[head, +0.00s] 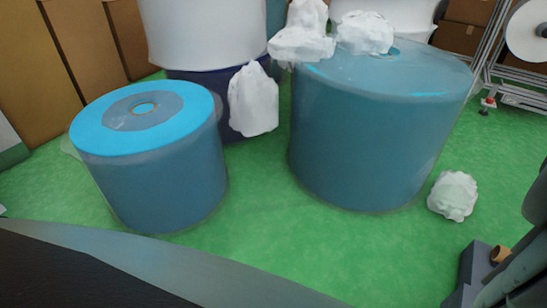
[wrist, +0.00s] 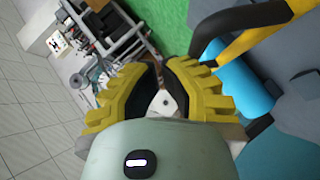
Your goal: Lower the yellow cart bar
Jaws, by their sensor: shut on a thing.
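In the wrist view my gripper (wrist: 160,62) has two yellow ridged fingers with dark inner pads, drawn close together. The yellow cart bar (wrist: 262,35) enters at the upper right. It has dark parts near its bend and runs in behind the right-hand finger. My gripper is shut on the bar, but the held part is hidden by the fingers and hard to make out. A small pale piece with a dark hole (wrist: 165,103) shows between the fingers. The head view shows neither the bar nor my gripper.
Large blue wrapped rolls (head: 165,190) (head: 365,140) stand on the green floor (head: 250,235). White crumpled bundles (head: 253,100) (head: 453,196) lie on and around them. Brown boxes (head: 30,65) stand at the back left. A metal frame (head: 500,75) is at the back right.

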